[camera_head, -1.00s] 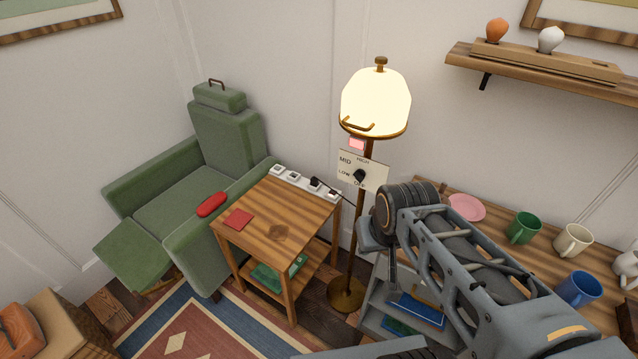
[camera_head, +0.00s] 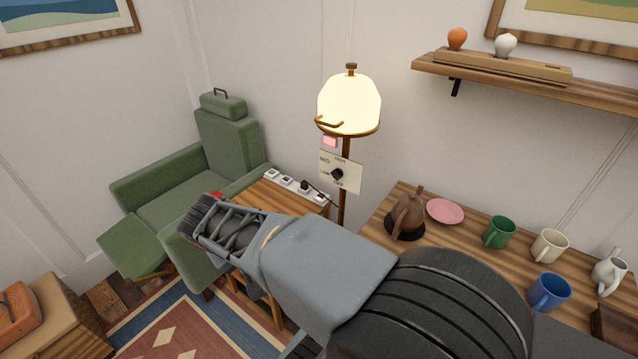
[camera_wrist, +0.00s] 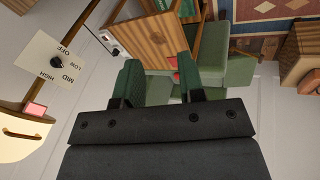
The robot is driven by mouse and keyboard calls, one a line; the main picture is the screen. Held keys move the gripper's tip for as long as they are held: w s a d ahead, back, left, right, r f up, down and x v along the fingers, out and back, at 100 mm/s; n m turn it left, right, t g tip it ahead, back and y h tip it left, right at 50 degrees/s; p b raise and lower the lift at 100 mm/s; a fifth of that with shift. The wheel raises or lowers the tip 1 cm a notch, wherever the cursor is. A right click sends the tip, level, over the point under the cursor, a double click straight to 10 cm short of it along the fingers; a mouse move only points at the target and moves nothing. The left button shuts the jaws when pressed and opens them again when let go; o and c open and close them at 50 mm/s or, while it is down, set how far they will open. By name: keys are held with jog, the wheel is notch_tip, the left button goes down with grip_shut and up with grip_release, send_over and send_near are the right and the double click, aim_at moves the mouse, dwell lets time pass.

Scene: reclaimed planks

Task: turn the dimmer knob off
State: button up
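The black dimmer knob (camera_head: 337,174) sits on a pale plate (camera_head: 352,181) marked LOW, MID, HIGH and OFF, on the floor lamp's post. I cannot tell which mark the knob points to. The lamp shade (camera_head: 349,103) glows warm white, and a small pink-red patch (camera_head: 330,141) shows just above the plate. In the wrist view the knob (camera_wrist: 57,61) is at the left, upside down, well clear of my gripper. My gripper (camera_wrist: 158,75) is open and empty, its two dark green fingers apart.
The side table (camera_head: 290,195) with a power strip (camera_head: 294,184) stands beside the green armchair (camera_head: 180,190), partly behind my arm. A wooden counter (camera_head: 470,235) at right holds several mugs, a pink plate (camera_head: 445,211) and a brown pot (camera_head: 406,215). A shelf (camera_head: 540,83) hangs above.

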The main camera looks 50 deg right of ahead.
jog(key=w+d+f+m+g+h+b, duration=0.1)
jog(key=d+f+m+g+h+b, duration=0.2)
jog(key=d, duration=0.6)
jog(key=d+f+m+g+h+b, duration=0.1)
jog(key=d+f+h+b, duration=0.1)
jog(key=d+h, duration=0.5)
jog(key=t+h+b, duration=0.2)
jog(key=h+b, duration=0.1)
jog(key=h, duration=0.1)
send_near(334, 177)
jog(key=shift+n+t, duration=0.3)
jog(key=d+p, duration=0.1)
jog(key=d, duration=0.4)
jog(key=d+p, duration=0.1)
jog(key=d, duration=0.4)
jog(key=shift+s+d+r, duration=0.1)
jog(key=shift+s+r, duration=0.05)
jog(key=shift+c, duration=0.3)
grip_shut()
